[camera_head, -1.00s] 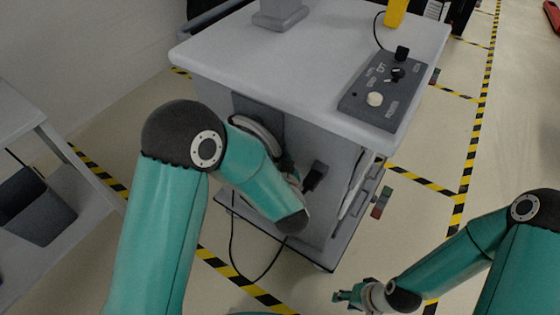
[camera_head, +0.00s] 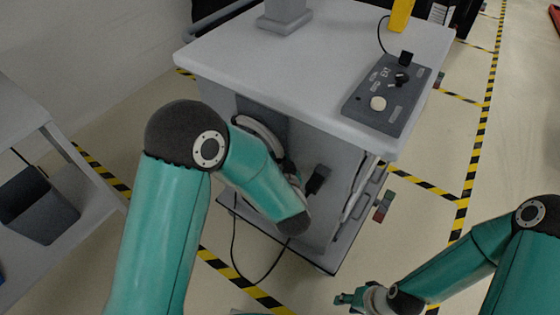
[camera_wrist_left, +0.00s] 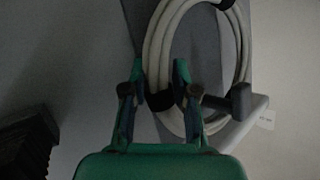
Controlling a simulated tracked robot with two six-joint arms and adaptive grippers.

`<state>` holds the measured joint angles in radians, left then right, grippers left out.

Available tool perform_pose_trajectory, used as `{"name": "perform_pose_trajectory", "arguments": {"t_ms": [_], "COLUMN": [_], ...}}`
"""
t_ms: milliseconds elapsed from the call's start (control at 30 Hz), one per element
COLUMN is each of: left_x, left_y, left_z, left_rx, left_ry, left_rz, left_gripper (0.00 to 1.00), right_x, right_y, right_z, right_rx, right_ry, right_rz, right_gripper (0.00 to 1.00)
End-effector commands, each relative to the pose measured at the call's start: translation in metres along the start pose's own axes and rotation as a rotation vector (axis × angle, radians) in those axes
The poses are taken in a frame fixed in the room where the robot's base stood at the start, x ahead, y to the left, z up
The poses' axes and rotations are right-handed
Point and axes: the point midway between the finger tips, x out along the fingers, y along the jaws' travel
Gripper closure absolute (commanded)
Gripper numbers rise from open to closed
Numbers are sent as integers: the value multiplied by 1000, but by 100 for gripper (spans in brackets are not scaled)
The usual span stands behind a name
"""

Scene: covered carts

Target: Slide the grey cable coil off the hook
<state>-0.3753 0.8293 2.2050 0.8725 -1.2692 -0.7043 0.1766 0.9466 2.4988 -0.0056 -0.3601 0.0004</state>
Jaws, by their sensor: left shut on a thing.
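The grey cable coil (camera_head: 258,133) hangs against the side of the cart, partly hidden behind my left arm in the head view. In the left wrist view the coil (camera_wrist_left: 242,45) shows as pale loops with dark straps. A dark hook (camera_wrist_left: 240,101) with a blocky end juts out across the coil's lower right; its end also shows in the head view (camera_head: 318,180). My left gripper (camera_wrist_left: 159,76) has its fingers on either side of the coil's left strands, by a dark strap, and is shut on them. My right gripper (camera_head: 350,298) is low over the floor, away from the coil, too small to judge.
The cart top (camera_head: 300,70) carries a control box (camera_head: 386,95) at its right and a grey pedestal (camera_head: 284,16) at the back. A dark cable (camera_head: 238,262) loops below the cart's side. A shelf with a dark bin (camera_head: 38,205) stands at the left.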

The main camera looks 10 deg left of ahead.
Motion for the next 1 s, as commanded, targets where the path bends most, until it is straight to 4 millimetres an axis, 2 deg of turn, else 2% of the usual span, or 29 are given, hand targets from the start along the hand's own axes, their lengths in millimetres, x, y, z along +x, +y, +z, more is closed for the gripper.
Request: {"name": "perform_pose_trajectory", "arguments": {"t_ms": [267, 1000], "left_x": [-3, -30], "left_y": [-3, -24], "left_z": [-8, 11], "left_rx": [0, 1], "left_ry": [2, 2], "left_rz": [-1, -1], "left_gripper": [100, 100], "right_x": [-6, 2], "right_y": [-2, 1], "right_z": [0, 0], "right_rx": [0, 0], "right_ry": [0, 0], "right_rz": [0, 0], "right_gripper": [60, 60]}}
